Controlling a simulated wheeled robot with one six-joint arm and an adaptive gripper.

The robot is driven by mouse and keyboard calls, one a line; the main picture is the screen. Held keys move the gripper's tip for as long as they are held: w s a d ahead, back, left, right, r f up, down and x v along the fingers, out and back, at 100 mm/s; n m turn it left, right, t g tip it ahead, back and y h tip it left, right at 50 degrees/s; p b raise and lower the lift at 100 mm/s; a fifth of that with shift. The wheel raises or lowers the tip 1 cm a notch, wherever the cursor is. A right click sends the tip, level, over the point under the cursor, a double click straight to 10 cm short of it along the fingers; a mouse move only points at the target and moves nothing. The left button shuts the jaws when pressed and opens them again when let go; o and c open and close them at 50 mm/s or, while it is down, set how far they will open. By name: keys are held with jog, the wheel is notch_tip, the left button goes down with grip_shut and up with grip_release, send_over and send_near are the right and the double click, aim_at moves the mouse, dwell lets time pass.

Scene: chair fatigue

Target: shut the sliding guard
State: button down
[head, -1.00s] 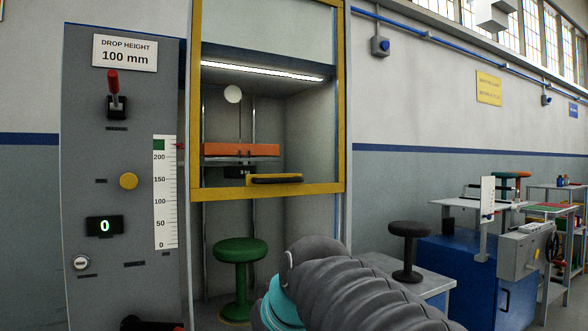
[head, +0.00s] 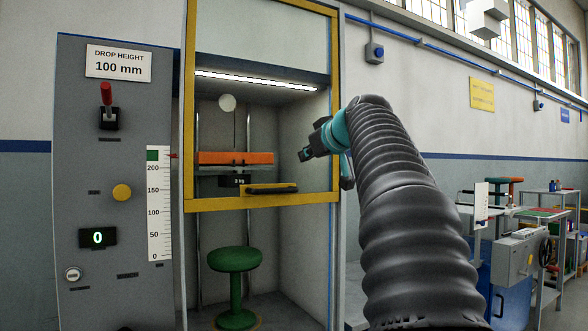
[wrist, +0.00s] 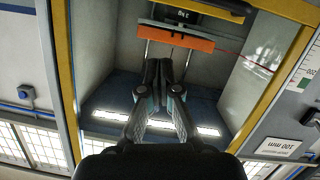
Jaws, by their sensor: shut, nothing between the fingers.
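The sliding guard is a clear panel in a yellow frame (head: 225,205) on the front of the test cabinet. Its bottom bar stands partway up, with an open gap below it. A black handle (head: 272,188) sits on a yellow mount at that bar. The bar and handle also show at the top of the wrist view (wrist: 225,9). My gripper (head: 305,154) is in front of the cabinet's right side, above and right of the handle and apart from it. In the wrist view its fingers (wrist: 159,66) are together and empty.
A green stool (head: 235,260) stands inside the cabinet below the guard. An orange weight bar (head: 235,158) hangs behind the panel. The control panel (head: 75,150) with a red lever (head: 106,94) is at left. Benches (head: 520,250) stand at right.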

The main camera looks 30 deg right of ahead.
jog(key=p, duration=0.2)
send_over(288, 182)
jog(key=s+a, duration=0.1)
jog(key=s, duration=0.3)
jog(key=shift+w+f, duration=0.2)
jog(key=shift+f, duration=0.9)
jog(key=f, duration=0.1)
jog(key=f+b, duration=0.1)
jog(key=f, duration=0.1)
jog(key=shift+d+f, duration=0.1)
jog(key=shift+d, duration=0.25)
jog(key=shift+d+f+b, duration=0.15)
jog(key=shift+f+b, duration=0.15)
jog(key=shift+f, duration=0.15)
